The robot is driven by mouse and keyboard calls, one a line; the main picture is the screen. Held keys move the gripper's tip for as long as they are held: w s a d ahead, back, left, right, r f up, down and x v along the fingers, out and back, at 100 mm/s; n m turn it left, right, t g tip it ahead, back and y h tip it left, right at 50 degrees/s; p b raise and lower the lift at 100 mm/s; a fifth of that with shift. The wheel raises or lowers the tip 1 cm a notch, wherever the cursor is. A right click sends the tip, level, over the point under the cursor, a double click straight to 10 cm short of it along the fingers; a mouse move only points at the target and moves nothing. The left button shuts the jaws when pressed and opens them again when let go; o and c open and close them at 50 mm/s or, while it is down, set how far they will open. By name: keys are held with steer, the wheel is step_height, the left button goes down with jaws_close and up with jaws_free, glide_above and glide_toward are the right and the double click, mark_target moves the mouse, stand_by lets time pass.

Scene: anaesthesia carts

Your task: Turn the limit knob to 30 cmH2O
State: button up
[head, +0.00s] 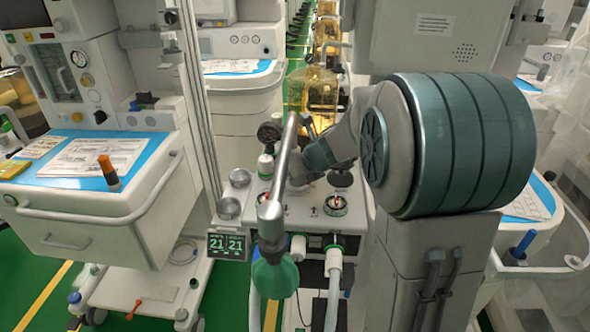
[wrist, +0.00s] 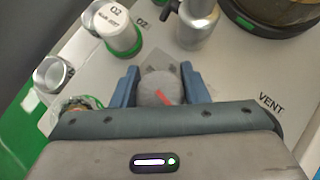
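A round grey knob with a red pointer line (wrist: 158,91), which I take for the limit knob, sits on the pale top panel in the wrist view. My gripper (wrist: 160,84) has one blue finger on each side of it, with no clear gap between fingers and knob. The red line slants from upper left to lower right. The knob's scale is not readable; my gripper's body covers the near side. In the head view a metal bar and my arm hide the fingertips and the knob.
A metal bar (head: 283,175) carrying a green bag (head: 275,276) rises in front of the panel. A display (head: 228,245) reads 21 and 21. A white-capped O2 port (wrist: 118,28) and a metal post (wrist: 197,25) stand close to my fingers.

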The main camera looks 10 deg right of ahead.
steer(key=shift+c, duration=1)
steer(key=shift+n, duration=0.3)
